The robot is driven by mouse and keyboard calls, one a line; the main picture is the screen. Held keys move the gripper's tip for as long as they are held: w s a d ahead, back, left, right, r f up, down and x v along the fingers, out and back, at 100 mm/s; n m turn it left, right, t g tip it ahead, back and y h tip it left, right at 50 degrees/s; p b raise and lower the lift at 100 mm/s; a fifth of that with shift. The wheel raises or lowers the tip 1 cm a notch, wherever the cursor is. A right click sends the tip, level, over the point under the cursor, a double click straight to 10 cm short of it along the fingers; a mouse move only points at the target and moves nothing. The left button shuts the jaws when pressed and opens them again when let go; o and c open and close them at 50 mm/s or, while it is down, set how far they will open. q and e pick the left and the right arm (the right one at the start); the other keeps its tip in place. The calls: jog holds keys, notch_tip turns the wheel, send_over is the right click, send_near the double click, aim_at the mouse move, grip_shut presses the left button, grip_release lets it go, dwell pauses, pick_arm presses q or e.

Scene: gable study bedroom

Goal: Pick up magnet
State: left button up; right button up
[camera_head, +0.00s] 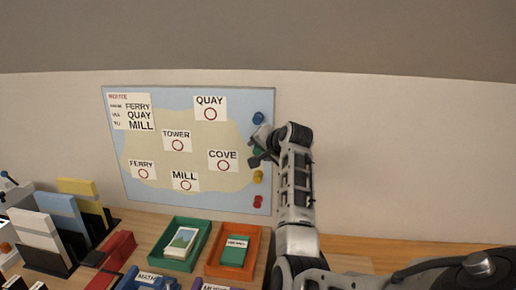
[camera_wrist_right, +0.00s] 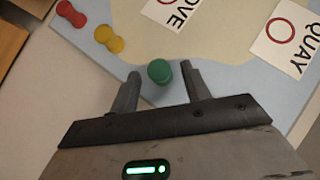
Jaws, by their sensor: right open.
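A map board (camera_head: 235,118) on the wall carries a column of magnets along its right edge. A blue magnet (camera_head: 258,118) is at the top, a yellow magnet (camera_head: 257,176) is lower, and a red magnet (camera_head: 257,202) is lowest. My right gripper (camera_head: 256,152) is open at the board's right edge. In the right wrist view, a green magnet (camera_wrist_right: 159,71) sits between the tips of its open fingers (camera_wrist_right: 161,78). That view also shows the yellow magnet (camera_wrist_right: 108,38) and red magnet (camera_wrist_right: 70,13). My left gripper is out of view.
Below the board, a desk (camera_head: 350,262) holds a green tray (camera_head: 172,262) and an orange tray (camera_head: 232,271). Upright books (camera_head: 62,212) and a red box (camera_head: 118,247) stand at the left. The wall right of the board is bare.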

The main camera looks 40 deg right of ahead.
jog(key=shift+w+f, duration=0.1)
jog(key=shift+w, duration=0.1)
jog(key=c, duration=0.9)
jog(key=shift+o, duration=0.2)
jog(key=shift+s, duration=0.15)
jog(key=b+v, duration=0.1)
jog(key=v, duration=1.5)
jog(key=shift+b, duration=0.4)
